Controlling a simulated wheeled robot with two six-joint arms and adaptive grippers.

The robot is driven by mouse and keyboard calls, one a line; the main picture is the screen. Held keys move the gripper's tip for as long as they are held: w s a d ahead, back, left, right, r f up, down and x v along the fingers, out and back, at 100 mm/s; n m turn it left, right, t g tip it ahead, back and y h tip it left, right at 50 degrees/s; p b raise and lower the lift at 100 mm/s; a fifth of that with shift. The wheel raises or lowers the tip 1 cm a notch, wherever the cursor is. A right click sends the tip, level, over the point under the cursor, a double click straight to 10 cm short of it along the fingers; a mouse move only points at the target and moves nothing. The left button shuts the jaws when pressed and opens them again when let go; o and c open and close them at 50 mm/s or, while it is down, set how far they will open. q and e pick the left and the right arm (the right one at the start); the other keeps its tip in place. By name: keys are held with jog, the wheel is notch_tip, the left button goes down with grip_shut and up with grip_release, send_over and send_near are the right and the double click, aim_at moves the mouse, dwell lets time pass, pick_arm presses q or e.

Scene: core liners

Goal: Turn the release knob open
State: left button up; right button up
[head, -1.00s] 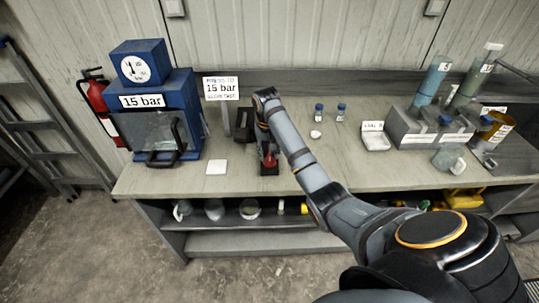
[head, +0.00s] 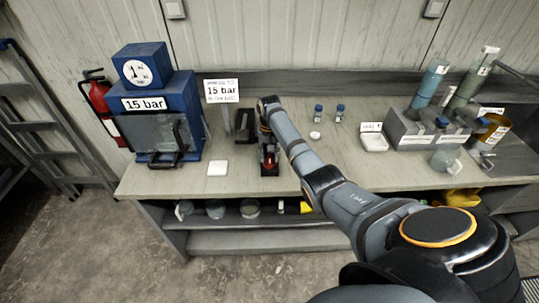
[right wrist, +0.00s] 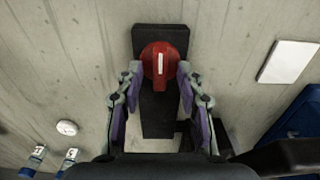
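The release knob (right wrist: 159,66) is red with a white line mark. It sits on a narrow black base (right wrist: 158,112). In the right wrist view the white line runs nearly straight up and down the picture. In the head view the knob (head: 268,166) shows small at the front of the bench, below my right gripper (head: 269,152). In the right wrist view my right gripper (right wrist: 160,72) has its fingers apart, with one tip on each side of the knob. I cannot tell whether the tips touch it. My left gripper is not in view.
A white square (head: 217,168) lies beside the knob base. Small blue-capped vials (head: 318,114) stand behind my arm. A grey tube rack (head: 422,133) is at the right.

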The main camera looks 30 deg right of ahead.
jog(key=shift+f, duration=0.3)
jog(key=shift+c, duration=0.2)
grip_shut()
jog(key=shift+r, duration=0.1)
